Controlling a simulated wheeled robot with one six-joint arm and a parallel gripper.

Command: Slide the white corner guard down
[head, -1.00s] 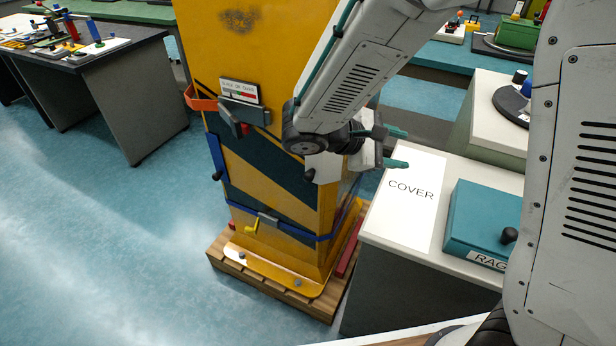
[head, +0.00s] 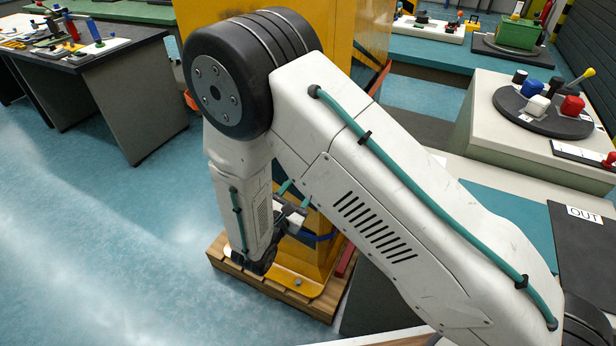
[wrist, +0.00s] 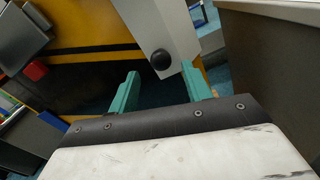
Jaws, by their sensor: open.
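The white corner guard (wrist: 155,22) shows in the wrist view as a pale plate on the yellow column, with a round black knob (wrist: 161,59) near its lower end. My gripper (wrist: 160,70) is open, its two teal fingers pointing at the guard. The knob appears between and just beyond the fingertips; I cannot tell whether it is within their reach. In the head view my gripper (head: 296,193) is in front of the yellow column (head: 325,255), and my arm hides the guard.
The column stands on a wooden pallet (head: 230,272). A pale counter stands at its right, with a teal cover and a dark board marked OUT (head: 585,240) on it. A dark table (head: 125,90) is at the left. Blue floor (head: 110,250) is clear in front.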

